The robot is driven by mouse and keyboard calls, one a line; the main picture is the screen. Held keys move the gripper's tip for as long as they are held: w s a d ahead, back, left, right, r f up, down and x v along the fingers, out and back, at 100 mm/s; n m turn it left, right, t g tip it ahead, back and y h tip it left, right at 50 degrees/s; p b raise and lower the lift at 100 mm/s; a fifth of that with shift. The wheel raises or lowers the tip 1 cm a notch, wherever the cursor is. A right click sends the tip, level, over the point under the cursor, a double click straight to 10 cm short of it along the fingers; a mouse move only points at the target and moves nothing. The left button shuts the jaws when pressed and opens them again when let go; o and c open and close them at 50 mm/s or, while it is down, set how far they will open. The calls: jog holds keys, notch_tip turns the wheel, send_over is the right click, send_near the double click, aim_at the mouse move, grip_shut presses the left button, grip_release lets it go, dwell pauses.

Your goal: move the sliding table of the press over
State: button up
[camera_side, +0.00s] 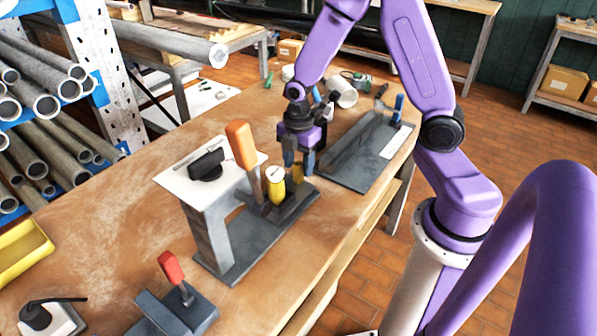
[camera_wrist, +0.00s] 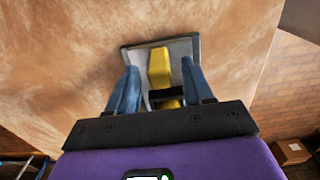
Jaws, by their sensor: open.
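The press (camera_side: 213,225) stands on the workbench, with a grey column, a white top plate and an upright orange lever (camera_side: 241,145). A dark grey table (camera_side: 292,205) at its right carries a yellow piece with a pale top (camera_side: 275,187) and a second yellow piece, partly hidden by my gripper (camera_side: 299,165). My gripper is open, pointing down over the table's far end. In the wrist view, a yellow block (camera_wrist: 159,68) on a grey plate (camera_wrist: 132,55) lies between the blue fingers of my gripper (camera_wrist: 159,70), with gaps visible. Contact cannot be told.
A dark tray-like fixture (camera_side: 365,155) lies behind my gripper, with a white mug (camera_side: 344,92) nearby. A red-handled lever device (camera_side: 176,290) and a yellow bin (camera_side: 22,250) are at the front left. A pipe rack (camera_side: 60,110) stands at left. The bench between is mostly bare.

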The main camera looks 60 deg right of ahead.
aim_at(298, 172)
jog(key=shift+f, duration=1.65)
grip_shut()
